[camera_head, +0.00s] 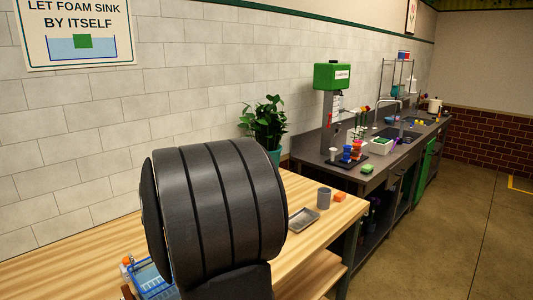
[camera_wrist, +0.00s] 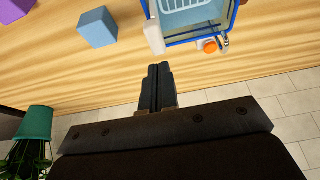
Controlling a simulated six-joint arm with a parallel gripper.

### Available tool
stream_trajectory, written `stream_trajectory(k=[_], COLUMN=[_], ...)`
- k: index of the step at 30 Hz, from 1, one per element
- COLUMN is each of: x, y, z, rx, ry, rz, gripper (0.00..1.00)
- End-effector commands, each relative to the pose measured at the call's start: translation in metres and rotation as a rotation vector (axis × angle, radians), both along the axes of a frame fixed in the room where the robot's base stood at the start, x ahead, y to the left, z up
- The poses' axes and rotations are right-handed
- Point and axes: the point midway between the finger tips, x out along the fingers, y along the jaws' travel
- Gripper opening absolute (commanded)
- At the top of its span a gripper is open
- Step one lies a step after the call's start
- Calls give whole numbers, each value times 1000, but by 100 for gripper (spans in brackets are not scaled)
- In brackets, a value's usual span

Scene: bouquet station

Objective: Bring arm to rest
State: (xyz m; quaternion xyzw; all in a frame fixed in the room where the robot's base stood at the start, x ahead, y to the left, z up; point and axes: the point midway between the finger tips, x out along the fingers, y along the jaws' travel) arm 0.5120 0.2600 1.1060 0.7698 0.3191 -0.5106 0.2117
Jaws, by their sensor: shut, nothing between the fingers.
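My gripper (camera_wrist: 159,70) shows in the wrist view with its two dark fingers closed together and nothing between them. It is above the light wooden table (camera_wrist: 100,75), near the blue wire basket (camera_wrist: 195,32), with a gap between fingertips and basket that I cannot judge exactly. In the head view, my large dark arm link covers the middle of the picture, and the gripper itself is hidden. The blue basket (camera_head: 153,280) shows partly at the lower left, behind my arm.
A blue cube (camera_wrist: 97,27) and a purple block (camera_wrist: 12,4) sit on the table. A grey tray (camera_head: 303,220), a grey cup (camera_head: 324,198) and an orange block (camera_head: 340,197) stand at its right end. A potted plant (camera_head: 266,122) is by the wall. A dark counter (camera_head: 345,165) holds several items.

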Motion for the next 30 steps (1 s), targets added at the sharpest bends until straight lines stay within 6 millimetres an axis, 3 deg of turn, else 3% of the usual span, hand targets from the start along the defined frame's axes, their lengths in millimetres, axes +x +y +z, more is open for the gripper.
stream_trajectory(k=[9, 19, 25, 30], x=[0, 0, 0, 0], y=[0, 0, 0, 0], z=[22, 23, 15, -5], rx=[0, 1, 0, -1], ry=[-1, 0, 2, 3], rz=[0, -1, -1, -1], gripper=[0, 0, 0, 0])
